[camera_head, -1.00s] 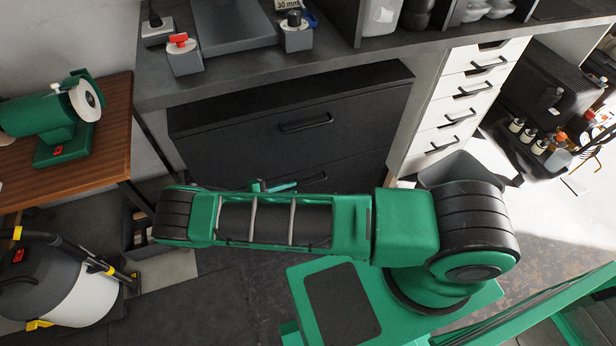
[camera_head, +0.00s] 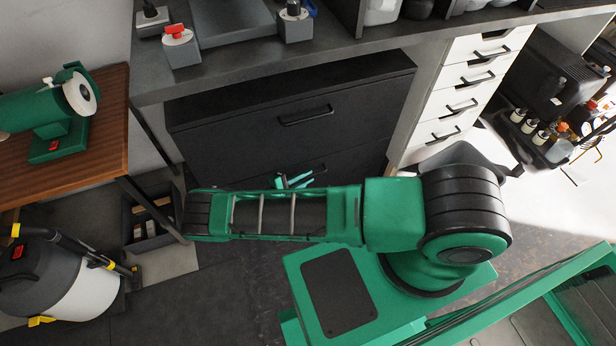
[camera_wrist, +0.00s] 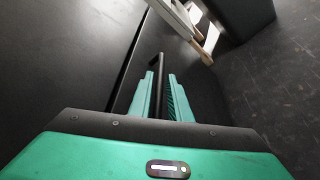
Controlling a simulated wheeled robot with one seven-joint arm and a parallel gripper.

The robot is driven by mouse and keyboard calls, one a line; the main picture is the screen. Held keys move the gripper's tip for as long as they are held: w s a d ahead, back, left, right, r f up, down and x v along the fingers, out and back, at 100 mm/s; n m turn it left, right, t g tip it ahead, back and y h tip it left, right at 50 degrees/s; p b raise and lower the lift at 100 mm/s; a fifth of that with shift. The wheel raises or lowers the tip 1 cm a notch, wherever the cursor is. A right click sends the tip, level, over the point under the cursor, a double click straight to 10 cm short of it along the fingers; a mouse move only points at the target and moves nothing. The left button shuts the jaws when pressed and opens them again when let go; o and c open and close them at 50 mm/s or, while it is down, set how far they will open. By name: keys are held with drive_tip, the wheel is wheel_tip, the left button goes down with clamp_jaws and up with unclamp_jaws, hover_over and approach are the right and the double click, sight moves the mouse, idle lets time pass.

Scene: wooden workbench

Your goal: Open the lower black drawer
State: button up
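The black drawer unit has an upper drawer (camera_head: 240,125) with a black bar handle (camera_head: 306,115). Below it is the lower black drawer (camera_head: 358,168), partly hidden by my arm; its front looks flush with the unit. In the head view, my gripper (camera_head: 293,181) is at the lower drawer's handle (camera_head: 312,172), just above my arm. In the wrist view, the two teal fingers of my gripper (camera_wrist: 161,98) are on either side of the black handle bar (camera_wrist: 158,66). Gaps show between the fingers and the bar, so the gripper looks open.
A white drawer stack (camera_head: 466,85) stands to the right, with a dark bin (camera_head: 455,158) at its foot. A wooden table (camera_head: 85,165) with a green grinder (camera_head: 48,118) is at left. A grey-white vacuum (camera_head: 75,285) and a crate (camera_head: 150,215) are on the floor.

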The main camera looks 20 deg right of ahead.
drive_tip(key=shift+x, duration=0.85)
drive_tip(key=shift+c, duration=0.3)
clamp_jaws()
drive_tip(key=shift+s, duration=0.1)
